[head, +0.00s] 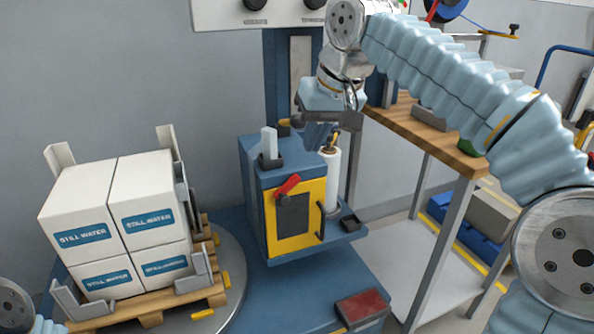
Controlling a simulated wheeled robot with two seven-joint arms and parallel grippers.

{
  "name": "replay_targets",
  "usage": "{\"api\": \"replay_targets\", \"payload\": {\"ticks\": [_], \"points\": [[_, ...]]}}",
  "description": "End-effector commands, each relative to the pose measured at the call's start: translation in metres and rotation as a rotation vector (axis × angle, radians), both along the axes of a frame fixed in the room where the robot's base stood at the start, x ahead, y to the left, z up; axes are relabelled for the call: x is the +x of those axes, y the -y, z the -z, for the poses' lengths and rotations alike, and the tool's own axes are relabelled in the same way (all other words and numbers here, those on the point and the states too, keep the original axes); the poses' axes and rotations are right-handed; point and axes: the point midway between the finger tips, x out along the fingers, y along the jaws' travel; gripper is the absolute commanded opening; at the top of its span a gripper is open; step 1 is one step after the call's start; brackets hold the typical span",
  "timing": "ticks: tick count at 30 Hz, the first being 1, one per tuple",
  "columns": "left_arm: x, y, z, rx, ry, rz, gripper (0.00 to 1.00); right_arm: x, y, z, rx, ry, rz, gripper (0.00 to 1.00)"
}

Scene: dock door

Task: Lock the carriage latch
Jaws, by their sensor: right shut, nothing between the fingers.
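The carriage (250,185) is a blue box on the mast with a yellow-framed door (269,237) on its front. A red latch handle (288,185) sits at the door's top edge, tilted up to the right. A dark handle (320,218) is at the door's right edge. My right gripper (318,138) is shut and empty. It hangs above and to the right of the red latch, in front of the top of a white film roll (331,180), apart from the latch. My left gripper is out of view.
White boxes (140,195) labelled "Still Water" stand on a wooden pallet (150,312) on the round turntable (236,290) at left. A wood-topped bench (425,134) stands at right. A red-topped block (362,305) is on the base in front.

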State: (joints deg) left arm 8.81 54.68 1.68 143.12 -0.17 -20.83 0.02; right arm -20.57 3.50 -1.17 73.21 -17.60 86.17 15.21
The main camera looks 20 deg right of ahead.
Motion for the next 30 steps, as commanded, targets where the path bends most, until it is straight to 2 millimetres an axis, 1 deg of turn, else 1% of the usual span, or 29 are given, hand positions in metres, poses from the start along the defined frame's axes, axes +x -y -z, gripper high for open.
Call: {"api": "replay_targets", "payload": {"ticks": [5,12,15,18,24,30], "points": [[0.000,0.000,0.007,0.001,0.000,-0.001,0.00,0.008,-0.003,0.025,-0.001,-0.004,0.000,0.00],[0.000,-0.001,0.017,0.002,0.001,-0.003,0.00,0.027,-0.010,0.073,-0.001,-0.005,0.001,0.00],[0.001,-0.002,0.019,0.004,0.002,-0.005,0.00,0.035,-0.013,0.091,-0.001,-0.004,0.000,0.00],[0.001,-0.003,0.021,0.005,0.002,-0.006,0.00,0.038,-0.019,0.105,0.000,-0.003,-0.001,0.00],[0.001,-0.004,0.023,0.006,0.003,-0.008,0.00,0.042,-0.027,0.122,0.000,-0.001,0.000,0.00],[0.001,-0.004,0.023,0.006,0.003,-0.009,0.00,0.043,-0.028,0.126,0.000,-0.001,0.000,0.00]]}}
